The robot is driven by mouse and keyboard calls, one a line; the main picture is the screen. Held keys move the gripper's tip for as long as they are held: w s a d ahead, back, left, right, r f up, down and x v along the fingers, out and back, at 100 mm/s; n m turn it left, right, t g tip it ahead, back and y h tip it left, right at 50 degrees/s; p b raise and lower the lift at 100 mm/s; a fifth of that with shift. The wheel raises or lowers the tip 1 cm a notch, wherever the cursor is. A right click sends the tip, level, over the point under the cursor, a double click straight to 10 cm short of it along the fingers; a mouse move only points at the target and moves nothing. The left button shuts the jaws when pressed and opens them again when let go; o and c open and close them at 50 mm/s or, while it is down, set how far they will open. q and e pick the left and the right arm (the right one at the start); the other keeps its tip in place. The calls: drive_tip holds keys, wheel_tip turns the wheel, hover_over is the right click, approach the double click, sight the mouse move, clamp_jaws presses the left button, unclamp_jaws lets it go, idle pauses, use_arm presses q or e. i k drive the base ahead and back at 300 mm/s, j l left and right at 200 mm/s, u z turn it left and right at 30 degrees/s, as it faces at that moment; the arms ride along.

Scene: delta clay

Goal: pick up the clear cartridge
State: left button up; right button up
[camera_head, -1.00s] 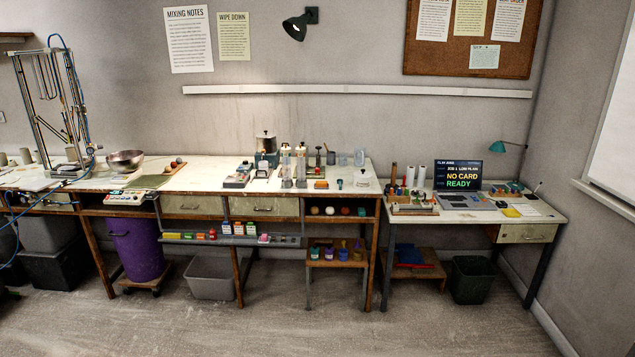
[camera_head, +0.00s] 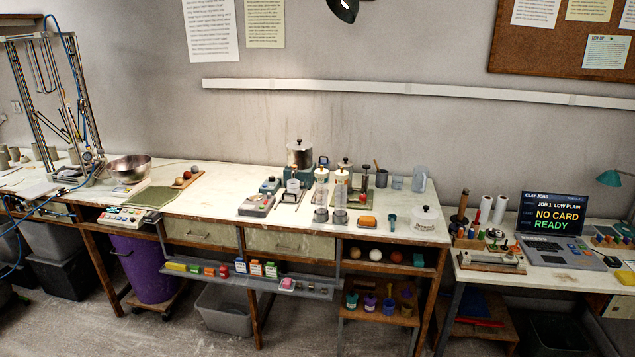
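Two tall clear cylinders stand upright side by side on the white workbench (camera_head: 225,205), right of its middle. The left one (camera_head: 321,188) and the right one (camera_head: 340,190) both have pale upper parts and grey bases. Either could be the clear cartridge; at this size I cannot tell which, or whether they are empty. Small devices stand close around them. Neither of my grippers is in view, and nothing of my arms shows.
A metal pot (camera_head: 299,155) stands behind the cylinders, and a scale-like device (camera_head: 257,204) sits to their left. A metal bowl (camera_head: 129,168) is far left.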

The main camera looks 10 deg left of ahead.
sight(320, 185)
drive_tip(key=i+j+u, duration=0.15)
drive_tip(key=i+u, duration=0.25)
drive_tip(key=i, duration=0.3)
drive_tip(key=i+u, duration=0.45)
drive_tip(key=i, duration=0.25)
drive_tip(key=i+j+z, duration=0.75)
drive_tip(key=i+j, duration=0.15)
